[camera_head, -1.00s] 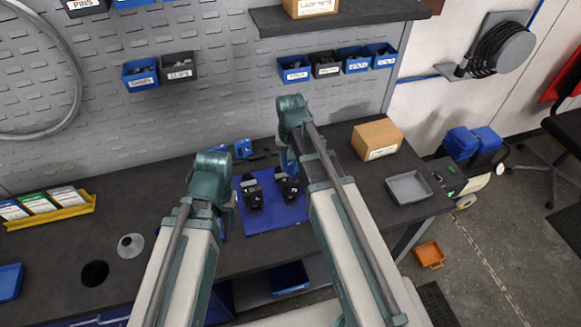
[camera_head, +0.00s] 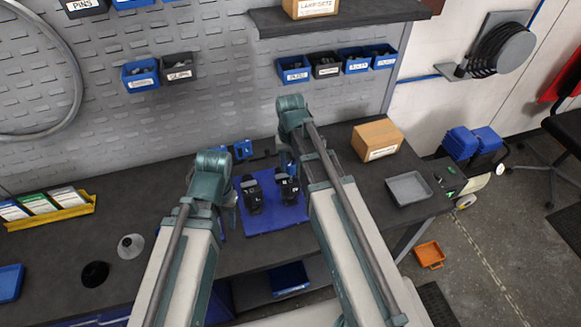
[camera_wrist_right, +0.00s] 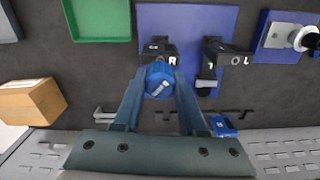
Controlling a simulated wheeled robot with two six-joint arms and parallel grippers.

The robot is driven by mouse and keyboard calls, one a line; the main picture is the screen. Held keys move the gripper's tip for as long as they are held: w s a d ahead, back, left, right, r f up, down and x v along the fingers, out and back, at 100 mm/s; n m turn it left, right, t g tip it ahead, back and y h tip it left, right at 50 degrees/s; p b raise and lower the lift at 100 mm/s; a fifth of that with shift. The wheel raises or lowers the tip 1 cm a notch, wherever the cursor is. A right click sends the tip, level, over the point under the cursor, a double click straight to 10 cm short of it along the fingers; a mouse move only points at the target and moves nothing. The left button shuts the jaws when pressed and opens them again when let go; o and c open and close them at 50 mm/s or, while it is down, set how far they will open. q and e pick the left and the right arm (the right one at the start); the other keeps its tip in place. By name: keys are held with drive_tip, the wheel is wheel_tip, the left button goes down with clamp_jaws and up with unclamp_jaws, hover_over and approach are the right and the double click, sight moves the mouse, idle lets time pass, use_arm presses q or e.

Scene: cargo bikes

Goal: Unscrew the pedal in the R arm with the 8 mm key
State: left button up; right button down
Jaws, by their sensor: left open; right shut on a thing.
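The R arm (camera_wrist_right: 162,47), a black crank arm marked R, stands on a blue mat (camera_wrist_right: 190,18); it also shows in the head view (camera_head: 288,188). The other black arm (camera_wrist_right: 228,54) stands beside it. My right gripper (camera_wrist_right: 160,88) is shut on a blue key (camera_wrist_right: 159,78) with a white label. The key's blue top covers the near end of the R arm, and its tip is hidden, so I cannot tell if it is seated. The pedal in the R arm is not clearly visible. My left gripper (camera_head: 233,194) is open, left of the mat, mostly hidden by its wrist.
Another blue labelled block (camera_wrist_right: 223,127) lies behind the mat near tool slots. A green tray (camera_wrist_right: 98,18), a cardboard box (camera_head: 377,140) and a grey tray (camera_head: 409,188) stand nearby. The pegboard wall rises behind.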

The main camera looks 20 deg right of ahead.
drive_tip(key=shift+s+r+p, duration=0.1)
drive_tip(key=shift+r+p, duration=0.2)
drive_tip(key=shift+r, duration=0.2)
drive_tip(key=shift+r+p, duration=2.5)
drive_tip(key=shift+p, duration=0.05)
